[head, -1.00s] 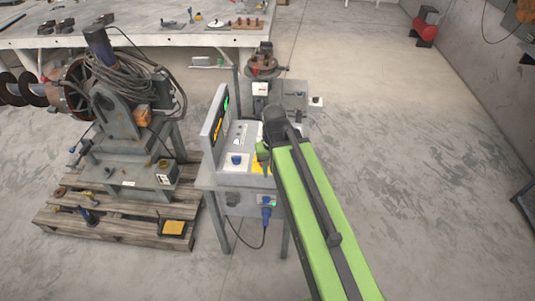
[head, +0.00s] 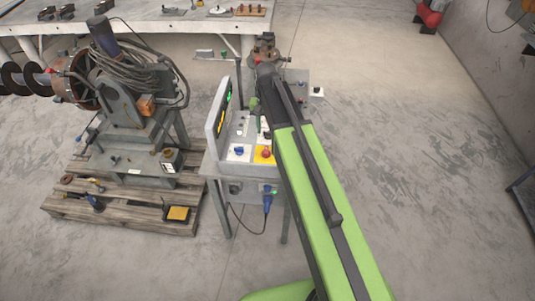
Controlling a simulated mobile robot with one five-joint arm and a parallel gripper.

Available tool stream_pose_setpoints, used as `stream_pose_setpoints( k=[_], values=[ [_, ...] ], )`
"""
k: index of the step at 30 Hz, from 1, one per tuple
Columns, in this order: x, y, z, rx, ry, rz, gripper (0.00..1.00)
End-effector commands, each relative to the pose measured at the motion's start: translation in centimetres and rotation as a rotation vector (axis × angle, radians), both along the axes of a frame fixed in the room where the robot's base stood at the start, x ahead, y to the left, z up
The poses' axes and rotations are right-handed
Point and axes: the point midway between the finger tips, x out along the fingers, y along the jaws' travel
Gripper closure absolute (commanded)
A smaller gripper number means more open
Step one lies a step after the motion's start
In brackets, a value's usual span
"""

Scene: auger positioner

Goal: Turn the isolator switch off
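A grey control box on a stand (head: 214,170) is in the middle of the head view, with an upright panel on its left edge. Its top carries a blue knob on a white plate (head: 239,152) and a red knob on a yellow plate (head: 265,153). I cannot tell for sure which control is the isolator switch, or read its setting. My green arm covers the right part of the box. The dark end of my arm, with my gripper (head: 266,72), is beyond these knobs, near the back of the stand. No fingers can be made out.
A blue plug with a cable (head: 267,198) is on the box front. An auger machine (head: 130,110) stands on a wooden pallet (head: 125,214) to the left. A workbench (head: 160,27) runs along the back. The floor to the right is clear.

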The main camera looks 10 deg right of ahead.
Motion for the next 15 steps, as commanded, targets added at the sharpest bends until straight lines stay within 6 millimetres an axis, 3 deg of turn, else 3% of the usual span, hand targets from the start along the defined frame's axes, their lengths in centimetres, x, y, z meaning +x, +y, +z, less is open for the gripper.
stream_pose_setpoints(
  k=[1, 15],
  values=[
    [0.0, 0.0, -2.3, 0.0, 0.0, 0.0, 0.64],
    [0.0, 0.1, -11.3, 0.0, 0.0, 0.002, 0.64]
  ],
)
